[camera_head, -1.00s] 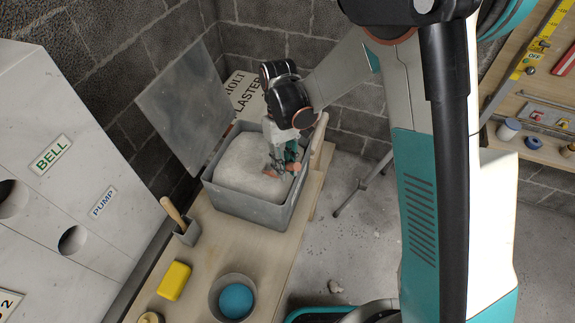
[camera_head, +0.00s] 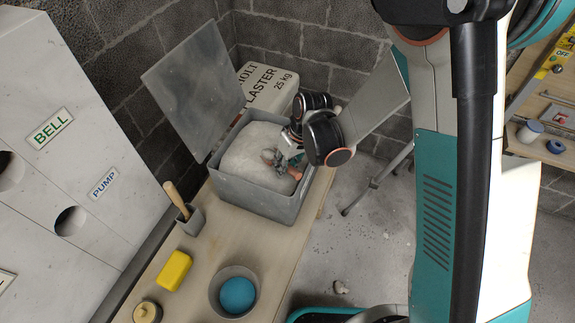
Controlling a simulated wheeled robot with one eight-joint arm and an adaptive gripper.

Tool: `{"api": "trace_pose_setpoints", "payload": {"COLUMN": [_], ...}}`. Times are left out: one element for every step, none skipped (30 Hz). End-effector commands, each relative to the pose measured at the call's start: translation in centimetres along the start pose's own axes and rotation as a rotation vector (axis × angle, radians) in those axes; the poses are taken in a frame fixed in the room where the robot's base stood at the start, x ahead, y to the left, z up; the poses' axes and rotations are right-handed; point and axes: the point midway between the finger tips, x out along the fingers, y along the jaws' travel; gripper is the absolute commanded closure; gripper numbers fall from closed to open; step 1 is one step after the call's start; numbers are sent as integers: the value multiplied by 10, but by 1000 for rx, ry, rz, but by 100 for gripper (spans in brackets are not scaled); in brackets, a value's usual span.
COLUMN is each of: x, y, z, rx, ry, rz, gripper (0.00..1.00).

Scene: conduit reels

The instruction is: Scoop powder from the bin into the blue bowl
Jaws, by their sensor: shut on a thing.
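The grey bin (camera_head: 245,196) stands at the far end of the wooden bench, its lid (camera_head: 195,92) raised. Pale powder (camera_head: 250,150) is heaped inside it. My gripper (camera_head: 282,162) is over the right part of the bin, close to the powder. It is shut on a brown-orange handle (camera_head: 294,173), seemingly that of a scoop. The scoop's head is not clear, so I cannot tell whether it holds powder. The blue bowl (camera_head: 237,295) is at the near end of the bench, within a grey round rim. My arm hides part of the bin's far right corner.
A yellow block (camera_head: 174,270) and a small round yellow-topped pot (camera_head: 147,312) lie near the bowl. A wooden-handled tool stands in a grey holder (camera_head: 190,219) left of the bin. A plaster bag (camera_head: 268,88) is behind. The bench's middle (camera_head: 240,240) is clear.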

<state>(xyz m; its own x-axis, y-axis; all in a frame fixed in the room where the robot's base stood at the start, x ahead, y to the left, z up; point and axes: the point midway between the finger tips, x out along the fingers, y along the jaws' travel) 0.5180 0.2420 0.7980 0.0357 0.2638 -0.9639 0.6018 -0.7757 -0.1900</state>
Motion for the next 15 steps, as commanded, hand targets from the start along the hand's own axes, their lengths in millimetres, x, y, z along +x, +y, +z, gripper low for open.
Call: {"api": "trace_pose_setpoints", "payload": {"x": [-5,-10,-16,-19,-22,-27,-30,-33,-37,-40,-44,-48,-51,-54,-58], "y": [-1,-2,-2,-3,-3,-4,-5,-6,-6,-7,-7,-8,-9,-9,-10], "z": [1,1,1,2,2,2,2,3,3,3,3,4,4,5,7], "rx": [-1,-2,-3,-5,-6,-7,-8,-9,-11,-12,-13,-15,-16,-18,-19], "ry": [14,18,26,32,39,48,54,60,68,75,81,90,95,101,109], "rz": [-1,-1,-2,-3,-3,-4,-5,-6,-7,-7,-7,-8,-8,-9,-10], "gripper": [100,100,100,100,100,100,100,100,100,100,100,100,100,100,100]}}
